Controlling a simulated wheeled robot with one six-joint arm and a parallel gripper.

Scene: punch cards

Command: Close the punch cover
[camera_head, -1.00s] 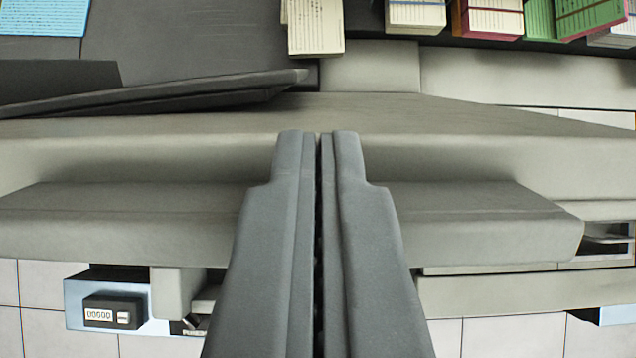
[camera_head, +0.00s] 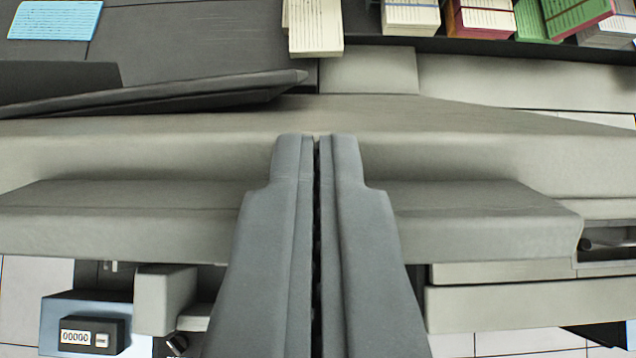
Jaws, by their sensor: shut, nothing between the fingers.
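My gripper (camera_head: 317,140) is shut and empty in the middle of the view, its two dark grey fingers side by side. Behind and around it spans a wide beige-grey machine body. A long rounded panel (camera_head: 480,215), which looks like the punch cover, runs across the view at mid height. The fingers hide its middle. I cannot tell whether the fingertips touch the panel or the upper ledge (camera_head: 480,140) behind them. A dark sloped plate (camera_head: 180,95) sits at the upper left.
Several stacks of punch cards stand along the top, including a cream stack (camera_head: 315,28) and a green one (camera_head: 536,22). A blue card (camera_head: 55,20) lies at top left. A counter box (camera_head: 90,336) shows at lower left, beside a grey block (camera_head: 165,300). Pale floor tiles show below.

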